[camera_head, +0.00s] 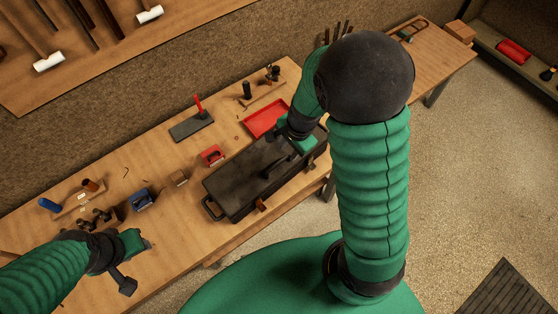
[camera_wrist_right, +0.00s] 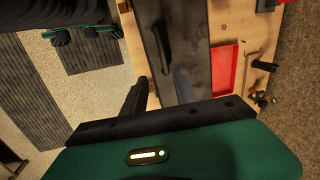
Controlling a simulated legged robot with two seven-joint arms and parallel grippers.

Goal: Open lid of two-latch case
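The long black case (camera_head: 240,180) lies shut on the workbench, its dark lid also filling the upper middle of the right wrist view (camera_wrist_right: 190,25). A black handle (camera_wrist_right: 161,42) runs along the lid. A brown latch (camera_head: 261,205) shows on the case's front side; another near the right end is partly hidden by my arm. My right gripper (camera_head: 297,146) is over the right part of the case. Its fingers (camera_wrist_right: 160,95) are apart with nothing between them; contact with the lid cannot be told. My left gripper (camera_head: 136,263) is empty, fingers apart, over the bench's front left.
A red tray (camera_head: 267,119) lies behind the case. A red block (camera_head: 212,155), a small brown block (camera_head: 179,178) and a blue item (camera_head: 143,198) stand left of it. A dark plate (camera_head: 192,126) with a red tool is farther back. Bare bench lies between case and left gripper.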

